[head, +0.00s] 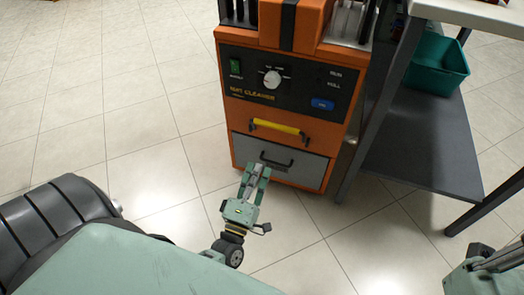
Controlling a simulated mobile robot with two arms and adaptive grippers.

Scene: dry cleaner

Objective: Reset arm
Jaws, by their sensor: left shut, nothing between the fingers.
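My left gripper (258,169) is shut with nothing between its green fingers. In the head view its tips overlap the lower grey drawer front (308,168) of an orange cleaning machine (227,67), just left of the drawer's black handle (277,161). I cannot tell whether the tips touch the drawer. The drawer looks closed. Part of my right arm (488,275) shows at the bottom right corner, cut off by the frame. Its fingers cannot be made out clearly.
The machine has a black control panel (296,82) and a yellow handle (277,127). To its right stands a table with a dark lower shelf (425,150) holding a green bin (437,64). Tiled floor (100,120) is clear at left and front.

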